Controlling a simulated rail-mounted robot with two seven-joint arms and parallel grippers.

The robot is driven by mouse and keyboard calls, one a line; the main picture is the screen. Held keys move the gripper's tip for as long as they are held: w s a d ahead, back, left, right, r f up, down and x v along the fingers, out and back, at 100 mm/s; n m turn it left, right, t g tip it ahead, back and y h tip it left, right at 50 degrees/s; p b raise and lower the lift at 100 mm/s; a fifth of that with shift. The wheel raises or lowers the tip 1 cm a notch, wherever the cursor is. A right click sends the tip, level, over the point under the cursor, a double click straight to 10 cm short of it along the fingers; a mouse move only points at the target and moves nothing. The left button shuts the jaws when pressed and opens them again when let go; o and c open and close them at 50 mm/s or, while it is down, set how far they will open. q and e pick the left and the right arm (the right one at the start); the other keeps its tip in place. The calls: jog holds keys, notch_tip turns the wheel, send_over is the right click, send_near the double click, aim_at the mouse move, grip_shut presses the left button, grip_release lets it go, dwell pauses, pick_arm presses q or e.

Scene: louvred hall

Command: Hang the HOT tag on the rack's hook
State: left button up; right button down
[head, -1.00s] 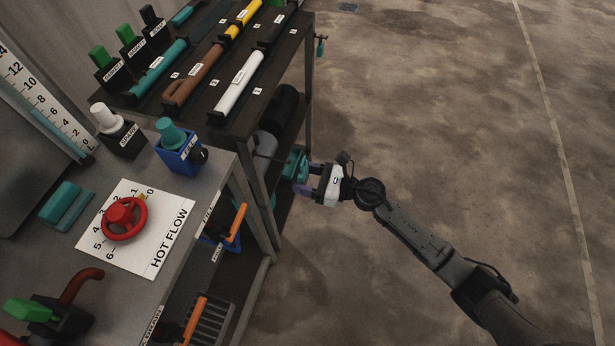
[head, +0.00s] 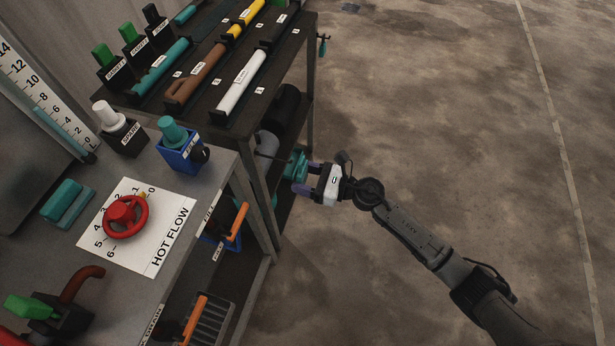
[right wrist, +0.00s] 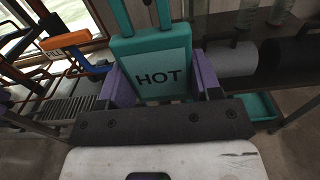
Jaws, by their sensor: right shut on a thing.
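The HOT tag (right wrist: 160,65) is a teal plate with black letters, and two teal strips rise from its top in the right wrist view. My right gripper (right wrist: 162,85) is shut on it, with one purple finger at each side. In the head view the tag (head: 296,166) and the right gripper (head: 304,180) are beside the near end of the dark rack (head: 228,118), below its top level. I cannot make out the rack's hook clearly; the tag and the rack post may hide it. My left gripper is not in view.
A grey bench (head: 198,168) with a red wheel (head: 126,217) and a blue-based teal knob (head: 178,147) stands left of the gripper. A grey cylinder (right wrist: 232,60) lies on the rack behind the tag. Open floor (head: 430,120) is to the right.

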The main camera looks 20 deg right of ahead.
jog(key=shift+x, duration=0.85)
jog(key=shift+b+x, duration=0.3)
jog(key=shift+x, duration=2.3)
jog(key=shift+f+b, duration=0.3)
jog(key=shift+b, duration=0.15)
jog(key=shift+f+b, duration=0.3)
jog(key=shift+f, duration=0.05)
